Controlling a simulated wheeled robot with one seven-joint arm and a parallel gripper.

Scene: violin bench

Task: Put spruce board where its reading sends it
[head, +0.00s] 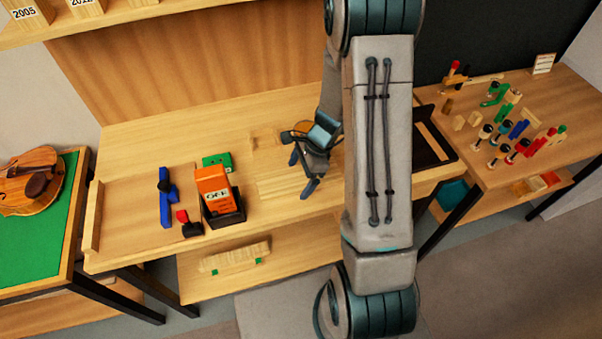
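My gripper (301,173) is over the middle of the main bench (130,145), fingers spread apart, with nothing visible between them. Pale, striped wood (282,188), possibly the spruce board or boards, lies on the bench just left of and below the fingers; I cannot tell its exact outline. A smaller pale wooden piece (264,139) lies behind it. An orange device (212,187) with a light label stands in a black holder (226,217) to the left; its lettering is too small to read surely. My arm hides part of the bench's right side.
Wooden boxes, marked 2005 (26,14) and another year, stand on the upper shelf (130,13). A blue tool (165,198), a red-black item (189,224) and a green block (217,161) surround the orange device. A dark tray (432,150) lies right; a side table (482,176) holds many small coloured parts.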

